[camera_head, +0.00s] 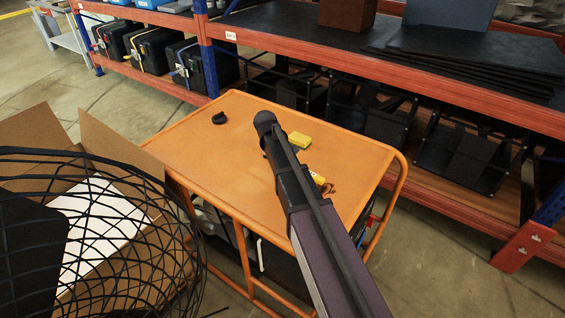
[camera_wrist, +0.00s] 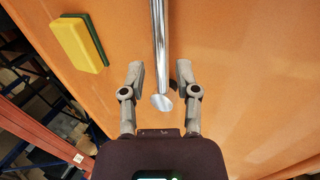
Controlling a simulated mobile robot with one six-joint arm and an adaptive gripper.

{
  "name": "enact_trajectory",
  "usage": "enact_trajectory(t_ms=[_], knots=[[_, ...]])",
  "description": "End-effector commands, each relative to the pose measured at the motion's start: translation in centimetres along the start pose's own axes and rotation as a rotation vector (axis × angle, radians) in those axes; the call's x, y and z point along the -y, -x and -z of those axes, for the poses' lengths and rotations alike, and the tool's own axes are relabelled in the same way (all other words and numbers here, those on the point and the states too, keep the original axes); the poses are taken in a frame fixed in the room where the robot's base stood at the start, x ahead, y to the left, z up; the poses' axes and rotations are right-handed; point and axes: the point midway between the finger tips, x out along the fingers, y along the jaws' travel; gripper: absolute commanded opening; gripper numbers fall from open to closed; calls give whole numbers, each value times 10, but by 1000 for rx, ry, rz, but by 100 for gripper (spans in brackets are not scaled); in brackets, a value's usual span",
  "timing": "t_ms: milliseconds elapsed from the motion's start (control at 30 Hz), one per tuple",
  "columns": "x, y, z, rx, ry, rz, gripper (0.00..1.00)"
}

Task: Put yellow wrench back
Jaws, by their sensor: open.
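No clearly yellow wrench shows in either view. In the wrist view my gripper (camera_wrist: 158,80) is open above the orange table top, its two fingers on either side of a silver metal rod (camera_wrist: 158,45) with a flat rounded end. The rod lies between the fingers with gaps on both sides; I cannot tell whether it is part of the wrench. In the head view the gripper is hidden behind my arm. A small yellow item (camera_head: 318,179) with dark and red parts lies partly hidden beside my arm; I cannot tell what it is.
A yellow and green sponge (camera_wrist: 80,43) lies on the orange table (camera_head: 205,150); a black curved item (camera_head: 219,117) is near its back left. Orange-beamed shelving (camera_head: 400,75) is behind.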

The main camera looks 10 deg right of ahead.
Motion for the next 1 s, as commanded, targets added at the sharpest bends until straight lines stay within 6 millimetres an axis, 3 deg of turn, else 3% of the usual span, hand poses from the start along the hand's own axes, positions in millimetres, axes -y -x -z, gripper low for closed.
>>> enact_trajectory(t_ms=[600,1000], knots=[[2,-47,5,0,1,0,41],[1,-50,4,0,0,0,41]])
